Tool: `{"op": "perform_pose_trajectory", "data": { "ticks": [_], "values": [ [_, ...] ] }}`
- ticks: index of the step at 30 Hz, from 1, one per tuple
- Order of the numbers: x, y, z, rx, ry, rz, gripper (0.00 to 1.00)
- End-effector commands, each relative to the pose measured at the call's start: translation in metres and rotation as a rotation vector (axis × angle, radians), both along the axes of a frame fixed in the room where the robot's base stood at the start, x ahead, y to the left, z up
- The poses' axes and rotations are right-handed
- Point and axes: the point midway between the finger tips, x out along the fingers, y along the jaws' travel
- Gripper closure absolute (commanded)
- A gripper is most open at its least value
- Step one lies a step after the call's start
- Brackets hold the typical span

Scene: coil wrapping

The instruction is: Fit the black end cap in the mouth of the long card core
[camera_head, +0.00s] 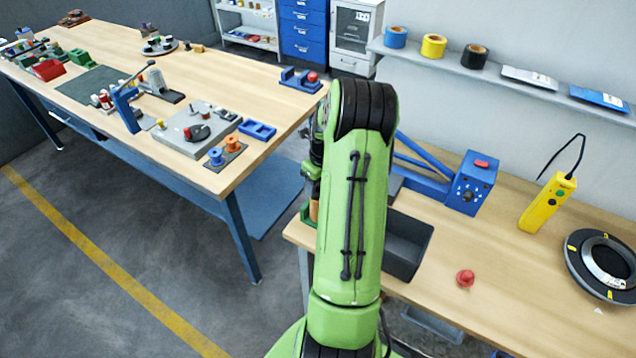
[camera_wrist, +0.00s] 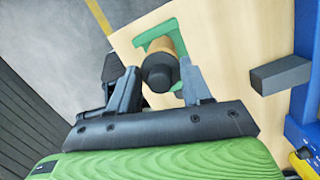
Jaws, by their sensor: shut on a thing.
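In the wrist view my gripper (camera_wrist: 160,72) is shut on the black end cap (camera_wrist: 158,79), which sits between the two fingers. The long tan card core (camera_wrist: 171,45) lies just beyond the cap, in line with it, in a green holder (camera_wrist: 146,37). The cap covers the near end of the core, so I cannot tell whether it is in the mouth or only in front of it. In the head view my arm hides the gripper and cap; a bit of the core (camera_head: 314,211) and the green holder (camera_head: 305,214) show at its left edge.
A dark open bin (camera_head: 418,243) stands right of my arm. Behind it is a blue machine (camera_head: 474,182); its grey bar (camera_wrist: 281,75) shows at right in the wrist view. A red knob (camera_head: 465,278) and a black ring (camera_head: 579,262) lie farther right. Bench between them is clear.

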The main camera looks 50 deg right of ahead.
Motion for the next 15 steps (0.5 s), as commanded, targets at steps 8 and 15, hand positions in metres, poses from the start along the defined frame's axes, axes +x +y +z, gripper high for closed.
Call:
{"op": "perform_pose_trajectory", "data": {
  "ticks": [8, 15],
  "values": [
    [0.000, 0.000, -0.008, 0.000, 0.000, 0.000, 0.80],
    [0.000, 0.000, -0.014, 0.000, 0.000, 0.000, 0.80]
  ]
}}
